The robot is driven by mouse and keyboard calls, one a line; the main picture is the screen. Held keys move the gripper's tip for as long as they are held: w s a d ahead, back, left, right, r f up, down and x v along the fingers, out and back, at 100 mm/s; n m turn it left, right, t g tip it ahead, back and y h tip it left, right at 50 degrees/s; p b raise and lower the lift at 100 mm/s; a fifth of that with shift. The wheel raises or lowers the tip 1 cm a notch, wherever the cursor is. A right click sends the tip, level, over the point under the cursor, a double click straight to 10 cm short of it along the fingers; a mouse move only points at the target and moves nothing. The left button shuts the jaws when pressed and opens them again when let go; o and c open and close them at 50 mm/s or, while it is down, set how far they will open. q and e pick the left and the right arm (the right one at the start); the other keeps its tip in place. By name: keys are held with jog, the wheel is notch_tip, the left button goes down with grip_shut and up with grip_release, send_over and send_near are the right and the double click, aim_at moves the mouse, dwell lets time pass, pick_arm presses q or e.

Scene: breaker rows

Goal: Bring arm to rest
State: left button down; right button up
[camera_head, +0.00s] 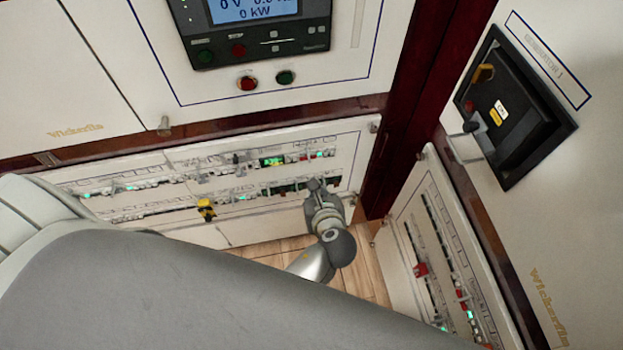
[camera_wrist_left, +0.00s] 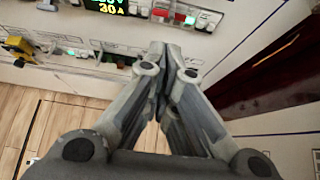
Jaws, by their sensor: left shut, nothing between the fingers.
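My left gripper (camera_head: 316,186) is in front of the right end of the lower breaker row (camera_head: 280,188) on the white panel, below the green-lit display (camera_head: 273,161). In the left wrist view its fingers (camera_wrist_left: 162,50) are closed together with nothing between them. The fingertips overlap the lower row there, below red and white switches (camera_wrist_left: 184,18); I cannot tell whether they touch the panel. My right gripper is in neither view.
A yellow lock-like piece (camera_head: 206,208) sits on the lower row. A dark red post (camera_head: 385,165) stands right of the gripper. A second breaker panel (camera_head: 440,250) and a black handle unit (camera_head: 515,108) are on the right wall. Wooden floor (camera_head: 365,265) shows below.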

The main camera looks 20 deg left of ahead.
pick_arm(q)
jog(key=shift+v, duration=0.95)
jog(key=s+f+n+g+h, duration=0.2)
jog(key=s+f+n, duration=0.3)
jog(key=f, duration=0.7)
jog(key=s+f+n+g+h, duration=0.3)
jog(key=s+f, duration=0.4)
jog(key=f, duration=0.6)
jog(key=s+a+f+n+g, duration=0.1)
jog(key=s+a+f+n, duration=0.2)
jog(key=s+n, duration=0.3)
jog(key=s+a+f+n+g, duration=0.1)
jog(key=s+a+f+n, duration=0.2)
jog(key=s+f+n, duration=0.2)
jog(key=s+a+f+n+g+h, duration=0.1)
jog(key=s+a+f+n, duration=0.2)
jog(key=s, duration=0.7)
jog(key=f+n, duration=0.2)
jog(key=n, duration=0.2)
jog(key=shift+a+n, duration=0.3)
jog(key=shift+a, duration=0.05)
